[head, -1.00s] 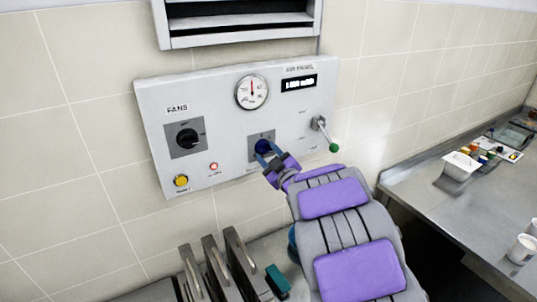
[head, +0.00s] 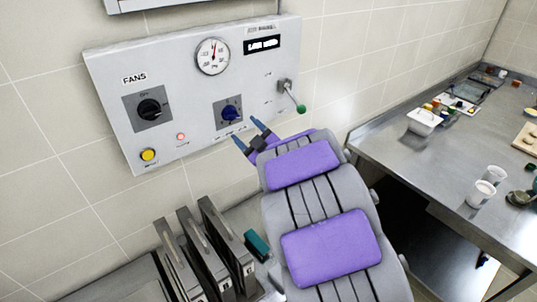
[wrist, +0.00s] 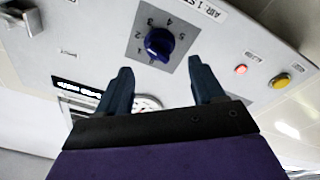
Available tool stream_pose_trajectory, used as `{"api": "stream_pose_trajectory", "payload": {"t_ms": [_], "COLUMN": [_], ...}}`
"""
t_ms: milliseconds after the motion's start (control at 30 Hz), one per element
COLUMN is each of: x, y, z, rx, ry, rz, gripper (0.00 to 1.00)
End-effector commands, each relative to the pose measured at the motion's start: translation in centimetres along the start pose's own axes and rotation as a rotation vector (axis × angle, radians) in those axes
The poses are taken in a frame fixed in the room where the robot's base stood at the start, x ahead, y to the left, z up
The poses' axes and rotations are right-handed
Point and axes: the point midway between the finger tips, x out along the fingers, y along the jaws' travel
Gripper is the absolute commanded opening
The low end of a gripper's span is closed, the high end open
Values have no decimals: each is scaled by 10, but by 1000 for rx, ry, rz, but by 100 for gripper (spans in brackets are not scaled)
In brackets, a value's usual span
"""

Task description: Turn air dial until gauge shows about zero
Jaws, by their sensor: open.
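The air dial is a blue knob (head: 229,114) on a grey square plate on the wall panel; in the wrist view the knob (wrist: 159,42) is ringed by printed numbers. The round gauge (head: 212,57) is above it, its red needle pointing roughly straight up; its numbers are too small to read. In the wrist view the gauge (wrist: 148,102) is partly hidden behind my gripper. My gripper (head: 248,131) is open and empty, with its blue fingers just below and right of the knob, apart from it. The wrist view shows the knob beyond the fingertips (wrist: 160,70).
The panel also has a black fans dial (head: 150,108), a red light (head: 181,136), a yellow button (head: 148,155), a display (head: 262,44) and a green-tipped lever (head: 292,97) close to my gripper. Upright metal pieces (head: 205,250) stand below. A steel counter (head: 400,165) is at right.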

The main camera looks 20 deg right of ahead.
Motion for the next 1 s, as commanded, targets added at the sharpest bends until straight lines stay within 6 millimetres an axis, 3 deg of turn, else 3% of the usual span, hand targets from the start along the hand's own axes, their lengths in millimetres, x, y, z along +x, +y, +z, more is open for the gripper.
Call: {"api": "stream_pose_trajectory", "payload": {"t_ms": [133,1000], "x": [-24,-89], "y": [0,-2], "z": [0,5], "rx": [-1,0], "ry": [-1,-1], "rz": [1,2], "gripper": [68,68]}}
